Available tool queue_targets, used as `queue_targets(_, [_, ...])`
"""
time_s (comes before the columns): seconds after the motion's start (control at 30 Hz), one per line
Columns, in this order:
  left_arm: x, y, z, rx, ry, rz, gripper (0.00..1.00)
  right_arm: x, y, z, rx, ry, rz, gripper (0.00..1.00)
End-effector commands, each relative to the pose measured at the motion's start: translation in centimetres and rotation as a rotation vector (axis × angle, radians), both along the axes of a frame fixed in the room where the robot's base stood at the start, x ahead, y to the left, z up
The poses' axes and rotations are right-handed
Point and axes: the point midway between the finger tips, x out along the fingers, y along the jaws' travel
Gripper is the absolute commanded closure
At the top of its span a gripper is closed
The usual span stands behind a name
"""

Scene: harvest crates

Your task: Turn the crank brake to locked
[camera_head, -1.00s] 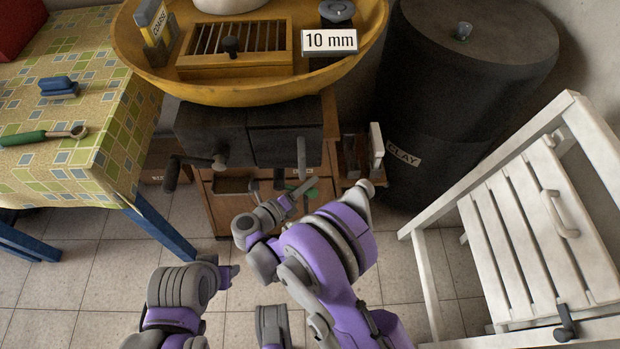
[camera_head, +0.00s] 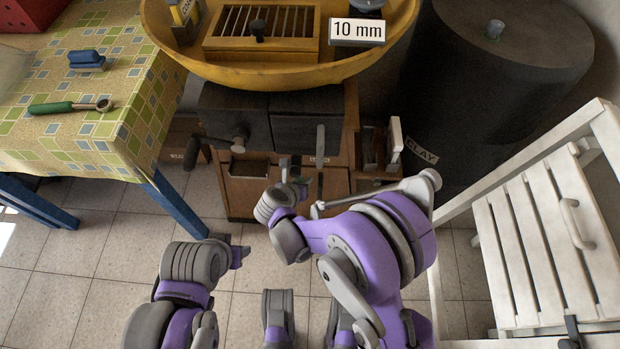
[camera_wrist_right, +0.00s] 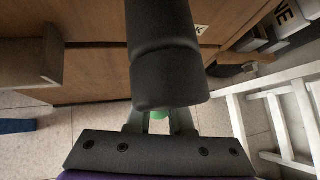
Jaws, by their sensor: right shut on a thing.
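Two dark boxes sit under the yellow bowl, on a wooden cabinet front. The left box carries a crank (camera_head: 239,138) with a dark grip at its left. A grey lever (camera_head: 320,145), which looks like the crank brake, hangs down the right box's front, near a small white label. My right gripper (camera_head: 291,167) is in front of the cabinet beside this lever. In the right wrist view a thick dark handle (camera_wrist_right: 168,75) hangs at the fingers (camera_wrist_right: 158,122), which are closed on it; their contact is mostly hidden.
The yellow bowl (camera_head: 275,78) overhangs the boxes. A patterned table (camera_head: 60,158) with a green-handled tool (camera_head: 65,107) and a blue brush (camera_head: 87,60) stands left. A dark drum marked CLAY (camera_head: 480,110) and a white slatted chair (camera_head: 520,250) stand right. The floor between is clear.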

Motion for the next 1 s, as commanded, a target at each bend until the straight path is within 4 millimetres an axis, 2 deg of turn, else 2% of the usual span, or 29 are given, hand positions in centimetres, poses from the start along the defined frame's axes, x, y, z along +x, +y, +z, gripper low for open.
queue_targets(0.4, [0.1, 0.0, -0.4, 0.0, 0.001, 0.0, 0.5, 0.1, 1.5, -0.2, 0.176, -0.001, 0.001, 1.0])
queue_targets(0.93, [0.1, 0.0, -0.5, 0.0, 0.001, 0.0, 0.5, 0.1, 1.7, -0.2, 0.198, -0.002, 0.001, 1.0])
queue_targets(0.97, [0.1, 0.0, -0.5, 0.0, 0.001, 0.0, 0.5, 0.1, 1.7, -0.2, 0.198, -0.002, 0.001, 0.77])
queue_targets(1.0, [0.1, 0.0, -0.5, 0.0, 0.001, 0.0, 0.5, 0.1, 1.7, -0.2, 0.198, -0.002, 0.001, 0.7])
